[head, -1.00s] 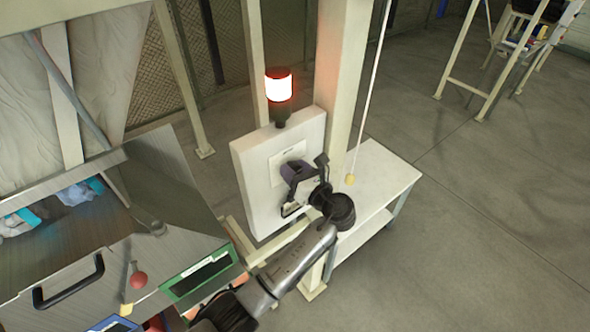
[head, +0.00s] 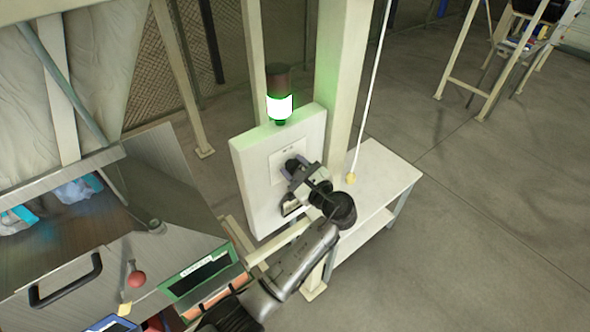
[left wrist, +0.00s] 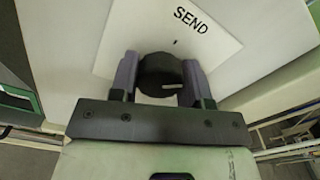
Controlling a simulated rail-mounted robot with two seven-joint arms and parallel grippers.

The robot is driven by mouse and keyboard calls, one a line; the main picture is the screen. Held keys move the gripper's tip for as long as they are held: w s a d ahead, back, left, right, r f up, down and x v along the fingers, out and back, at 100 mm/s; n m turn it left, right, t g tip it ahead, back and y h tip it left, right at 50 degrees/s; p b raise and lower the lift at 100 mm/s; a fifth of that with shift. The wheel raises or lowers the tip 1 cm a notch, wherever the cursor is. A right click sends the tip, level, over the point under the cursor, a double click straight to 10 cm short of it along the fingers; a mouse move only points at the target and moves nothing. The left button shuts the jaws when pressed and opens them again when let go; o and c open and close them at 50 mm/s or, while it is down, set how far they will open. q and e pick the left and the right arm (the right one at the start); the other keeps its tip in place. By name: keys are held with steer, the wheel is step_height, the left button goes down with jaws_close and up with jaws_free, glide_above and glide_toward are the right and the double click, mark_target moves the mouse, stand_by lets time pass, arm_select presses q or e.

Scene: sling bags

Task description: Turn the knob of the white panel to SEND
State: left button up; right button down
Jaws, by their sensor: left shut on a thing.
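The white panel (head: 262,160) stands upright beside a cream post, with a signal lamp (head: 279,106) on top glowing green. The black knob (left wrist: 161,75) sits on a white label plate (left wrist: 215,45) on the panel, and the plate reads SEND. My left gripper (head: 293,170) is at the panel face; in the left wrist view its two fingers (left wrist: 160,78) are shut on the knob, one on each side. A pale mark shows on the knob's face near the right finger. The knob is mostly hidden by the gripper in the head view. My right gripper is not in view.
A white side table (head: 385,185) stands right of the post, with a hanging white cord (head: 370,90) above it. A metal chute bin with a black handle (head: 65,282) and a red ball knob (head: 137,279) is at the lower left. The floor at right is open.

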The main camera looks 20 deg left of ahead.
arm_select(q)
steer(key=n+b, duration=0.1)
steer(key=n, duration=0.2)
steer(key=shift+f, duration=0.15)
steer(key=n+b, duration=0.2)
steer(key=shift+n, duration=0.4)
steer(key=n+b, duration=0.4)
steer(key=shift+n, duration=0.5)
steer(key=o, duration=0.9)
steer(key=shift+o, duration=0.2)
